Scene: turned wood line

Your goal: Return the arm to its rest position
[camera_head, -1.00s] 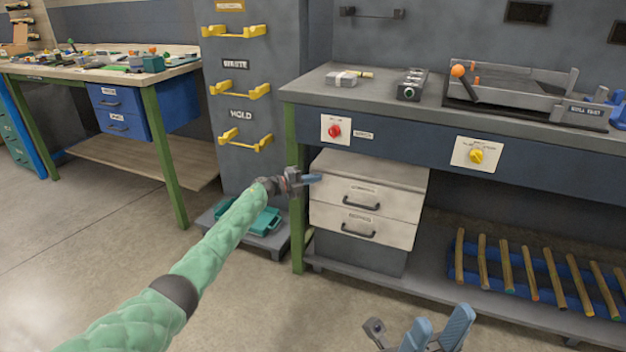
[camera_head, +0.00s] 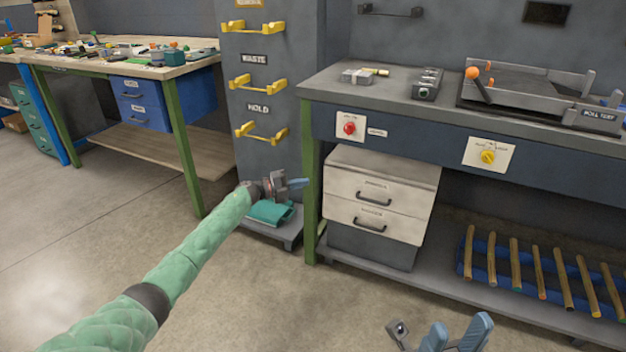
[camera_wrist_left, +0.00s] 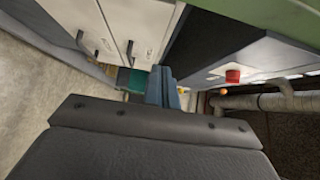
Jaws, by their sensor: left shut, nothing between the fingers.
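My left arm comes in from the left in a green padded sleeve. Its gripper (camera_head: 298,184) is shut and empty, held in the air in front of the grey cabinet and left of the workbench's green leg. The shut blue fingers also show in the left wrist view (camera_wrist_left: 161,86). My right gripper (camera_head: 458,335) is at the bottom edge of the head view, with two blue fingers standing apart and nothing seen between them.
The workbench (camera_head: 330,86) has a white drawer unit (camera_head: 381,196) under it and a blue rack (camera_head: 484,272) of wooden rods on its lower shelf. A teal tray (camera_head: 270,211) sits low behind my left gripper. The floor at left is clear.

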